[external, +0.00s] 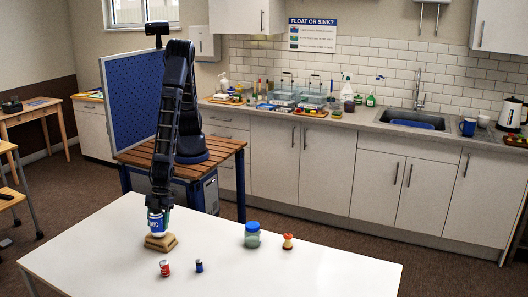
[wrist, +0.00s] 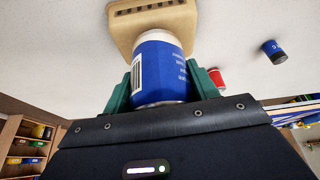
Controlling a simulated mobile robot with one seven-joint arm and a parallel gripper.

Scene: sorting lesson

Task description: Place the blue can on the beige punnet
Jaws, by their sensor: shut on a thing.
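My gripper (external: 158,212) points down over the white table and is shut on a blue can with a white band (external: 157,225). In the wrist view the can (wrist: 160,68) sits between the green fingers of my gripper (wrist: 160,88). The beige punnet (external: 160,244) lies upside down or block-like on the table, directly under the can. In the wrist view the punnet (wrist: 122,25) shows slots along its side and lies just beyond the can's white end. I cannot tell whether the can touches it.
A small red can (external: 165,268) and a small dark blue can (external: 199,266) stand in front of the punnet. A blue-lidded jar (external: 252,236) and a small red-and-yellow thing (external: 287,242) stand to the right. The table's right part (external: 335,272) is clear.

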